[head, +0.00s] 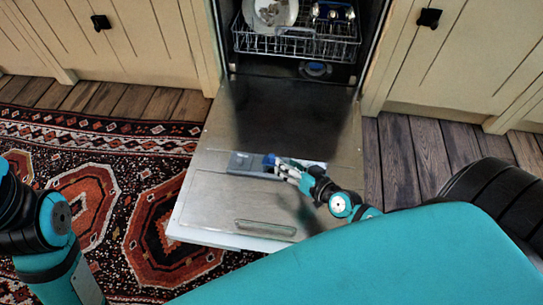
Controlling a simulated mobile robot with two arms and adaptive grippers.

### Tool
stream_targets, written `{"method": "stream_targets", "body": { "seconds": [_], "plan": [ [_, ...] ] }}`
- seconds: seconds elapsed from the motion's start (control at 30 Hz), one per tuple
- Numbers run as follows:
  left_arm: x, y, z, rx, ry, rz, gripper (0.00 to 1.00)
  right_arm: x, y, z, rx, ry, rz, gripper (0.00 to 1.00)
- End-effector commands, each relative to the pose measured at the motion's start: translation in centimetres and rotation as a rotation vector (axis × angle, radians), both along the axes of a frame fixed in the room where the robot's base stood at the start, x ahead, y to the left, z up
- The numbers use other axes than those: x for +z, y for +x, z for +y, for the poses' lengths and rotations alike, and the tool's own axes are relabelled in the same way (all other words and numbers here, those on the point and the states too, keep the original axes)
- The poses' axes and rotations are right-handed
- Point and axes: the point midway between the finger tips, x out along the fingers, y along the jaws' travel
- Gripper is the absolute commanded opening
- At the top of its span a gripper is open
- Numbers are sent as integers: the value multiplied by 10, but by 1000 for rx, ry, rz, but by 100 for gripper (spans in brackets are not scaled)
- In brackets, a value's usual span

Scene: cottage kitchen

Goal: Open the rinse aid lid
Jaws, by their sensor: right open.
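The dishwasher door (225,205) is folded down flat. A grey dispenser panel (243,163) is set in its inner face. A small blue piece (269,158), which looks like the rinse aid lid, shows at the panel's right part. Whether it lies flat or is raised is too small to tell. My right gripper (280,168) is open, with its fingers at the blue piece from the right; I cannot tell whether they touch it.
The lower rack (298,45) holds a plate (270,14) and cutlery inside the dishwasher. A door handle slot (265,228) lies near the door's front edge. A patterned rug (90,195) covers the floor to the left. Cream cabinets (130,50) flank the dishwasher.

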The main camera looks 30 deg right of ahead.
Motion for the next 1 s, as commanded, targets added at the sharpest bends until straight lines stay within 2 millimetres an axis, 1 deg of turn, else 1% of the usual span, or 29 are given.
{"method": "stream_targets", "body": {
  "seconds": [0.03,0.2,0.4,0.6,0.83,0.87,1.0],
  "plan": [
    [-1,-2,0,0,0,-14,40,-6,12,2,-4,2,-5,43],
    [3,-7,-1,2,2,-42,40,-18,44,9,-3,3,-4,43],
    [7,-11,-2,3,5,-67,40,-27,69,14,-2,0,-2,43],
    [10,-14,-2,4,6,-77,40,-30,78,17,0,-2,-1,43],
    [10,-13,-2,4,6,-77,40,-30,79,17,0,-2,-1,43],
    [10,-13,-2,4,6,-77,40,-30,78,17,0,-2,-1,40],
    [10,-13,-2,4,6,-77,40,-30,78,16,0,-2,-1,22]
  ]
}}
